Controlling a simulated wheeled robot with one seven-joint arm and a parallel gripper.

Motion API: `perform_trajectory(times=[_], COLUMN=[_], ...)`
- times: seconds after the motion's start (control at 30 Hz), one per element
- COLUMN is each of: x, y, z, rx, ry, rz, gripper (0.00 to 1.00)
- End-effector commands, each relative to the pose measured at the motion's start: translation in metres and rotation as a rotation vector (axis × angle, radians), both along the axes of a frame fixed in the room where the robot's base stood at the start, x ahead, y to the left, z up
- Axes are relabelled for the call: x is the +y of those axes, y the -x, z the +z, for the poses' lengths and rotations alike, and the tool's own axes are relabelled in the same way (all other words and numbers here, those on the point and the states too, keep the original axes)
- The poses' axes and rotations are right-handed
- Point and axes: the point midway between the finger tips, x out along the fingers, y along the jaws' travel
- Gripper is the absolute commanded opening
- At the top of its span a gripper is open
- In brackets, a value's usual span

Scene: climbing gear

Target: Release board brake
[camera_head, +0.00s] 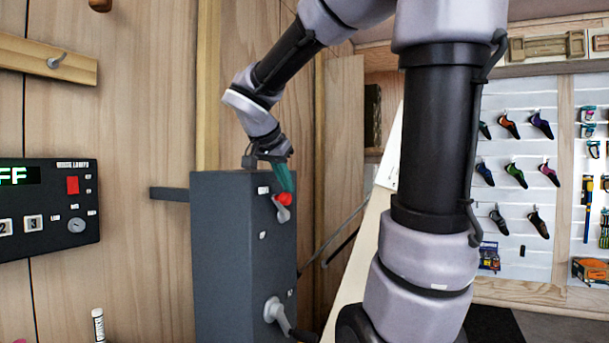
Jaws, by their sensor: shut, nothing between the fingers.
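A dark grey metal box (232,262) stands against the wooden wall at the middle left. On its right-hand face is a small lever with a red knob (284,199) and a grey metal arm (283,213). Lower on the same face is a crank (276,312) with a black handle. My gripper (287,185) points down at the box's upper edge, its teal fingers shut and right by the red knob. Whether the fingertips touch the knob cannot be told. No label on the box is legible enough to name the brake.
A black control panel (48,208) with a lit display and red button is on the left wall. A white marker (98,325) stands at the lower left. A pale slanted board (370,245) is behind my arm. Climbing shoes (514,175) hang at the right.

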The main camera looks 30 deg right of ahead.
Motion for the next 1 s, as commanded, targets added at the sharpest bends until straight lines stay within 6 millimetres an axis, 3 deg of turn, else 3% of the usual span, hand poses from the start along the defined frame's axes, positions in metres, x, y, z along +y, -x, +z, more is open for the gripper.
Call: perform_trajectory(times=[0.43,1.0], x=[0.026,0.036], y=[0.02,0.029], z=[-0.037,-0.069], rx=[0.005,0.006], ry=[-0.003,-0.005], rz=[-0.002,-0.004], gripper=[0.0,0.0])
